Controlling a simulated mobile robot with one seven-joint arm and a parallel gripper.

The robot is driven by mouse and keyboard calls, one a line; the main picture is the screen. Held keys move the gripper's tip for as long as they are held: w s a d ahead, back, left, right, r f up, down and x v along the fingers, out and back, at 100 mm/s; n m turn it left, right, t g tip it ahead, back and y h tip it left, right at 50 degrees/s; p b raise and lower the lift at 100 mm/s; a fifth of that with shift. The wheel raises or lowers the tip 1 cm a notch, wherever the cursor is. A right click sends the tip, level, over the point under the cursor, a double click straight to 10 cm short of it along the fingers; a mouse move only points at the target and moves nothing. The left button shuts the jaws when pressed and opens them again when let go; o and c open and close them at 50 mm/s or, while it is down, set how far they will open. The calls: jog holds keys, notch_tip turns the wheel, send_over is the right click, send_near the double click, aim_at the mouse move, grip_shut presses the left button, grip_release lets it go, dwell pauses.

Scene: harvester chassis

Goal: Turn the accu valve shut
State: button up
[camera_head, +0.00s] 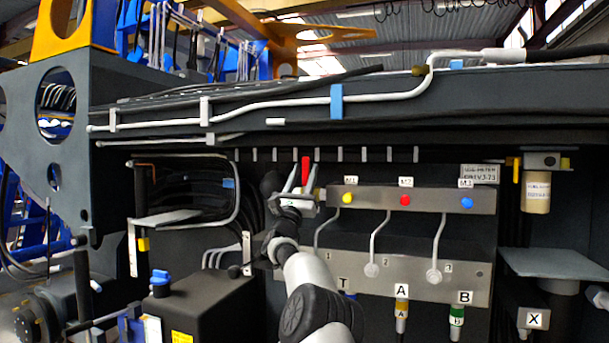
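A red lever handle (306,170) stands upright at the upper left end of the grey valve panel. It is the only red lever in view, and I take it for the accu valve; its label, if any, does not show. My gripper (301,182) is at the lever, with its two pale fingers pointing up, one on each side of the red handle. The fingers look spread, with a gap on the left; whether the right one touches the handle I cannot tell. My gripper and wrist hide the lever's base and the valve body.
The panel (420,199) carries yellow (347,199), red (405,200) and blue (467,203) knobs, with bent grey pipes below. Dark hoses and a bent grey frame (237,190) crowd the left. A dark beam (270,110) runs overhead. A black box (205,305) stands low left.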

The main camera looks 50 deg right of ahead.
jog(key=shift+a+f+t, duration=0.1)
jog(key=shift+t, duration=0.2)
jog(key=b+v, duration=0.2)
jog(key=v, duration=1.5)
jog(key=shift+a, duration=0.15)
